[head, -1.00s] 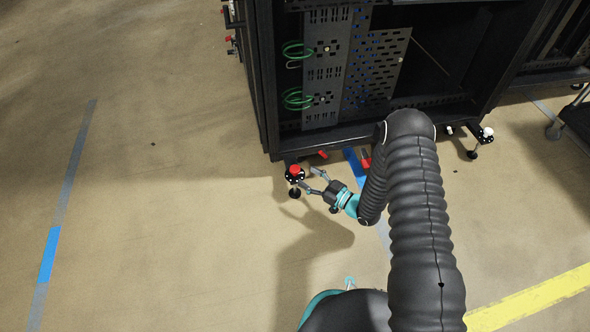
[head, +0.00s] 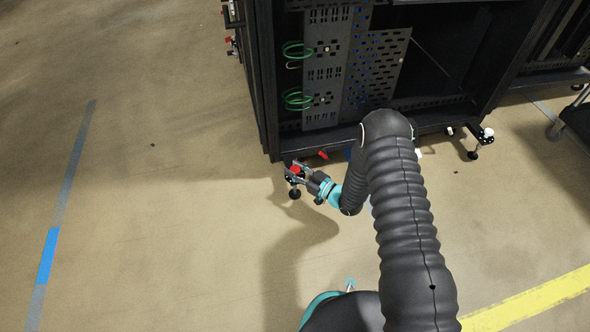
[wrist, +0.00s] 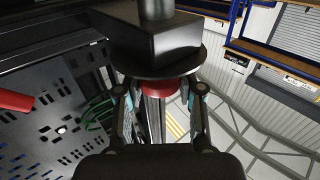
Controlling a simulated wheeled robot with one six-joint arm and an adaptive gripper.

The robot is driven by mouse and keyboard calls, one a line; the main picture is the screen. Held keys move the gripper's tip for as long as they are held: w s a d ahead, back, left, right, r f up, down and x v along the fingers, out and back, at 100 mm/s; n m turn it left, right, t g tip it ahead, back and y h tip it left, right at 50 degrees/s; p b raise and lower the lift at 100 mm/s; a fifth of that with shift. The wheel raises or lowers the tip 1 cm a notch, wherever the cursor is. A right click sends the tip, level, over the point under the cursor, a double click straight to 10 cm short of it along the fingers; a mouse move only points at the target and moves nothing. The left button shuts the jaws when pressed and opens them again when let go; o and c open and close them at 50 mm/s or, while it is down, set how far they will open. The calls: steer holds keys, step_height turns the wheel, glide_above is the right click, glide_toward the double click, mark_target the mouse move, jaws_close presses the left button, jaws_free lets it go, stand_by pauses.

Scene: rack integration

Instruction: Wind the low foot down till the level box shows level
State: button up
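The foot with the red knob (head: 295,169) stands at the rack's near left corner, with its black pad (head: 295,194) below. My gripper (head: 300,174) is at this knob, reaching in from the right. In the wrist view, my two fingers (wrist: 157,100) stand on either side of the red knob (wrist: 157,90), with gaps showing, so they look open around it. A dark disc and block (wrist: 155,45) fill the view beyond the knob. Another foot with a white top (head: 487,133) stands at the rack's right corner. I cannot make out the level box or its reading.
The black rack (head: 265,90) stands close behind the foot, with green cables (head: 297,98) inside. A red handle (head: 323,154) sticks out at its lower edge and also shows in the wrist view (wrist: 15,100). The floor to the left is clear.

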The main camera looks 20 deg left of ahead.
steer(key=shift+c, duration=1)
steer(key=shift+t, duration=0.3)
